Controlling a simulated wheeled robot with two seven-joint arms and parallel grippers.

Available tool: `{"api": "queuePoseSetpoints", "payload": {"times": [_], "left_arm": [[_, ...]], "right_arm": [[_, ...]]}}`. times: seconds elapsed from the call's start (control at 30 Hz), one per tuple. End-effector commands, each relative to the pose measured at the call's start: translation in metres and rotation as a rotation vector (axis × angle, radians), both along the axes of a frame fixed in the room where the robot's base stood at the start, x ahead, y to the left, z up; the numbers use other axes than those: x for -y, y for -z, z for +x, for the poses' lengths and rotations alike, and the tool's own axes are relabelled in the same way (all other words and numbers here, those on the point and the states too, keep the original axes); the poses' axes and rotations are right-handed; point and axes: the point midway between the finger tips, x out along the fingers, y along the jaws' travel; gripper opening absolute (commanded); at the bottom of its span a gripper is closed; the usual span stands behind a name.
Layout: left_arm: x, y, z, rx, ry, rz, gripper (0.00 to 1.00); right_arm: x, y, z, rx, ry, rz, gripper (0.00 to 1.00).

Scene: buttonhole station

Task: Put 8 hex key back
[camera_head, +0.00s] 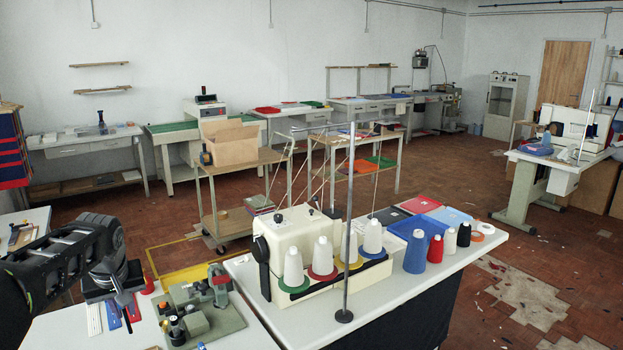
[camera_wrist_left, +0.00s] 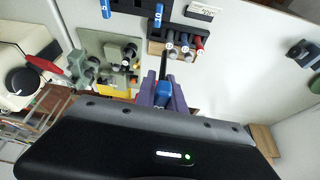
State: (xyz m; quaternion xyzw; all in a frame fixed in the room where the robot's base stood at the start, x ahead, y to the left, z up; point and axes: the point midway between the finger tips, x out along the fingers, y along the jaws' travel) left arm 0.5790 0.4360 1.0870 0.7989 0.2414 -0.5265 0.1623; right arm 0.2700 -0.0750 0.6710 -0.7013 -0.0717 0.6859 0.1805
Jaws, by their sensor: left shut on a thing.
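My left gripper (camera_head: 124,300) is above the white table at the lower left in the head view. In the left wrist view its fingers (camera_wrist_left: 162,92) are shut on a blue-handled tool (camera_wrist_left: 163,90), which I take for the hex key; a dark thin shaft shows beyond the fingers. Its size marking cannot be read. I cannot tell whether the shaft touches the holder. My right gripper is not in view.
A grey-green fixture (camera_head: 205,315) stands on the table right of the gripper. Blue-marked items and a black rack (camera_wrist_left: 135,6) lie at the wrist view's top. A sewing machine with thread cones (camera_head: 300,245) is on the table to the right.

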Motion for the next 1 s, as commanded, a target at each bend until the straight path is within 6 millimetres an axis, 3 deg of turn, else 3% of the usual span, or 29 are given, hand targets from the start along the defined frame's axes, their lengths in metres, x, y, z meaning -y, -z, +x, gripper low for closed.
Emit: {"api": "queuePoseSetpoints", "payload": {"times": [0.27, 0.47, 0.57, 0.8, 1.0], "left_arm": [[0.032, 0.051, 0.001, -0.008, 0.092, -0.002, 0.00], [0.071, 0.094, -0.003, -0.009, 0.190, -0.001, 0.00], [0.099, 0.121, -0.008, -0.009, 0.257, 0.000, 0.00], [0.187, 0.202, -0.040, -0.008, 0.471, 0.001, 0.00], [0.230, 0.233, -0.059, -0.004, 0.575, 0.004, 0.00]], "right_arm": [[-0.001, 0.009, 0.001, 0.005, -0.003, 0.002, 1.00], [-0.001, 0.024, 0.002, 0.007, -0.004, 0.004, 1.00], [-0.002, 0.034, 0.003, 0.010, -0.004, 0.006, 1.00], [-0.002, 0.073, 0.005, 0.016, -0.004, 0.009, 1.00], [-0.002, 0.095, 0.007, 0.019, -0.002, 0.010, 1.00]]}}
